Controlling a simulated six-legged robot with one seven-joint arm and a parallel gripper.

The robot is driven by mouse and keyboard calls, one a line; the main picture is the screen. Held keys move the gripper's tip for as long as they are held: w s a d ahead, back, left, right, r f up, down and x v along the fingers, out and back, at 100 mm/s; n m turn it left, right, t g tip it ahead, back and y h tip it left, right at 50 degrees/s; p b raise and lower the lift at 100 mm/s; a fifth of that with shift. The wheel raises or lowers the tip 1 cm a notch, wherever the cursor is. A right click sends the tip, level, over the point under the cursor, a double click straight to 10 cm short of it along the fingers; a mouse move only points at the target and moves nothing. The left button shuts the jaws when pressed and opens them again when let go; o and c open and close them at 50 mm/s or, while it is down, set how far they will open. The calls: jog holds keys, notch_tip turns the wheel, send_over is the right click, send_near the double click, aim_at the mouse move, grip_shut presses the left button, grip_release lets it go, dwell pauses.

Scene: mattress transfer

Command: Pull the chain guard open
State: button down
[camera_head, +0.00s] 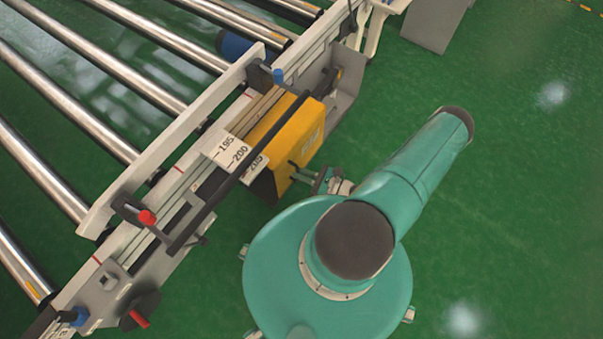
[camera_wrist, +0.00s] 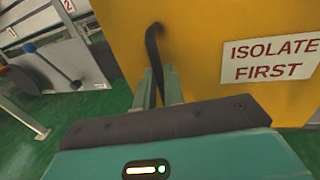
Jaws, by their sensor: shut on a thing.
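The chain guard (camera_head: 288,135) is a yellow box-like cover on the side of the roller conveyor in the head view. In the wrist view the yellow guard (camera_wrist: 210,30) fills the upper right, with a white "ISOLATE FIRST" label (camera_wrist: 270,60). A black curved handle (camera_wrist: 153,45) stands out from its face. My gripper (camera_wrist: 158,88) is shut on this handle, with one finger on each side. In the head view my gripper (camera_head: 318,179) is at the guard's right side, partly hidden by my arm. I cannot tell how far open the guard is.
The conveyor's steel rollers (camera_head: 110,68) lie to the left. A scale plate (camera_head: 236,154) and a dark bar (camera_head: 250,165) run along the conveyor side by the guard. A red knob (camera_head: 147,217) is nearer. Green floor (camera_head: 520,160) is clear on the right.

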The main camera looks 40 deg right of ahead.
jog(key=c, duration=1.5)
grip_release()
jog(key=v, duration=1.4)
jog(key=shift+w, duration=0.1)
